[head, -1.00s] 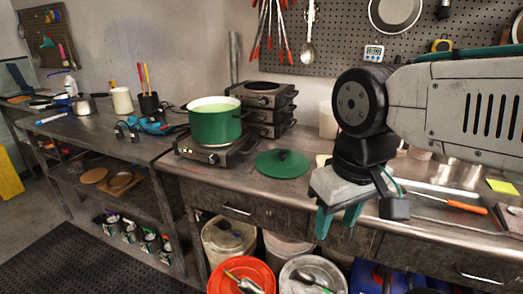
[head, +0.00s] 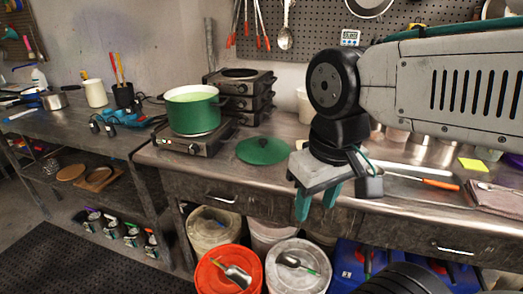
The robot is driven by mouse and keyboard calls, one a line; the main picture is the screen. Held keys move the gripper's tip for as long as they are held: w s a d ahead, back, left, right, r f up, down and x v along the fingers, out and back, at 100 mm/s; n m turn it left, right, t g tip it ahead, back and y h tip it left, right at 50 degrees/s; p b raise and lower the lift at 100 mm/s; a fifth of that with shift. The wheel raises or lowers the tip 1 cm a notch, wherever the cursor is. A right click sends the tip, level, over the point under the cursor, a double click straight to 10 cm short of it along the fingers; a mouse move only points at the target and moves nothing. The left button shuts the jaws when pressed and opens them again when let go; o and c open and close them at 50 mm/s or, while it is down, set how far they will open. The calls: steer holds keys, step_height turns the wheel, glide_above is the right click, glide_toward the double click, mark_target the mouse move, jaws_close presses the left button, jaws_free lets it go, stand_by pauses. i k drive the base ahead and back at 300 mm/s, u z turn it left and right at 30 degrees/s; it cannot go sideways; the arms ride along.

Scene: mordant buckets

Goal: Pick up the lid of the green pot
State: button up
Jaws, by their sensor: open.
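The green pot (head: 192,112) stands uncovered on a hot plate, with pale green contents showing inside its white rim. Its green lid (head: 263,151) lies flat on the metal bench, to the right of the pot, with a dark knob on top. My gripper (head: 318,207) is to the right of the lid and nearer to me, in front of the bench edge in the picture. Its teal fingers point down, apart and empty. It is not touching the lid.
The hot plate (head: 184,143) sits left of the lid, and stacked burners (head: 241,80) stand behind. An orange-handled tool (head: 436,184) lies on the bench at right. A red bucket (head: 224,278) and others sit below the bench.

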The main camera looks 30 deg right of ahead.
mark_target(260, 150)
steer(key=z, duration=4.1)
steer(key=k, duration=1.55)
steer(key=u, duration=1.55)
steer(key=i, duration=0.5)
steer(key=u, duration=0.05)
